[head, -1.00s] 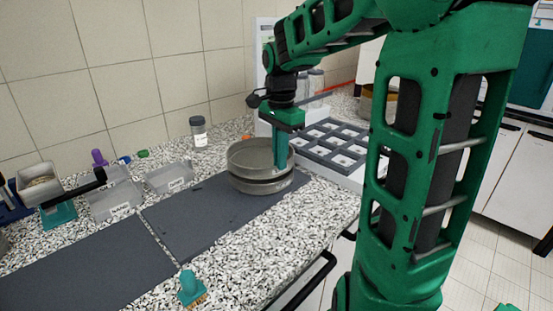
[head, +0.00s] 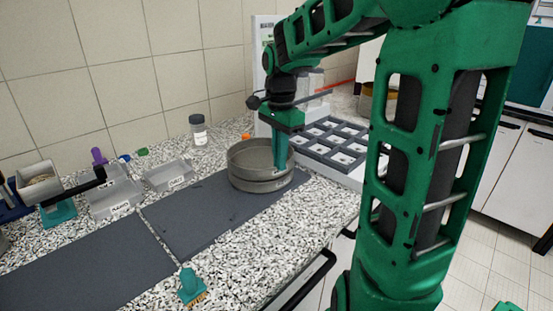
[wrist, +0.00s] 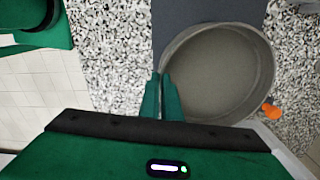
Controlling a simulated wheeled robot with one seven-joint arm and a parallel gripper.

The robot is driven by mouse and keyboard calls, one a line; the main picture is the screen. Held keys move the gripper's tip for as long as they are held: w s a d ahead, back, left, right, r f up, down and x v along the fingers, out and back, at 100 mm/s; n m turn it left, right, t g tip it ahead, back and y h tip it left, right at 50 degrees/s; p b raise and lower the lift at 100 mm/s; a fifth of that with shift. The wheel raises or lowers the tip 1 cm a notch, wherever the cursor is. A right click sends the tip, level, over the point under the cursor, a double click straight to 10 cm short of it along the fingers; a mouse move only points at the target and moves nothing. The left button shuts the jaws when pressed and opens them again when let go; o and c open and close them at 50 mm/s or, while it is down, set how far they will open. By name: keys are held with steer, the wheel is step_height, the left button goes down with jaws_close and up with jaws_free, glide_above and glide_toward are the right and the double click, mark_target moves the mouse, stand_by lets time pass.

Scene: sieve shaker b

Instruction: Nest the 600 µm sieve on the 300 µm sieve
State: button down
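Two round grey metal sieves stand one on the other at the right end of the dark mat. The upper sieve (head: 248,155), presumably the 600 µm one, sits level over the lower sieve (head: 262,187), with only a thin seam between them. Their labels are too small to read. My gripper (head: 279,168) points down at the right side of the upper sieve, its fingers on either side of the wall and shut on it. In the wrist view my gripper (wrist: 162,97) pinches the left rim of the upper sieve (wrist: 218,75), which looks empty. The lower sieve is mostly hidden there.
A dark compartment tray (head: 335,150) stands close behind on the right. A lidded jar (head: 198,131) and grey bins (head: 168,175) are at the back. A teal brush (head: 190,285) lies at the front. The dark mat (head: 90,265) is clear to the left.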

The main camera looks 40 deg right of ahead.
steer(key=shift+f, duration=0.15)
steer(key=c, duration=1.9)
jaws_free()
steer(key=shift+r, duration=3.5)
steer(key=s+f+n, duration=0.3)
steer(key=s+f, duration=0.1)
steer(key=s, duration=0.3)
steer(key=s+d+f+n, duration=0.1)
steer(key=s+f+n, duration=0.3)
steer(key=s, duration=0.4)
steer(key=s+f+n, duration=0.4)
steer(key=s, duration=0.4)
steer(key=shift+s+d, duration=0.25)
steer(key=shift+d, duration=0.05)
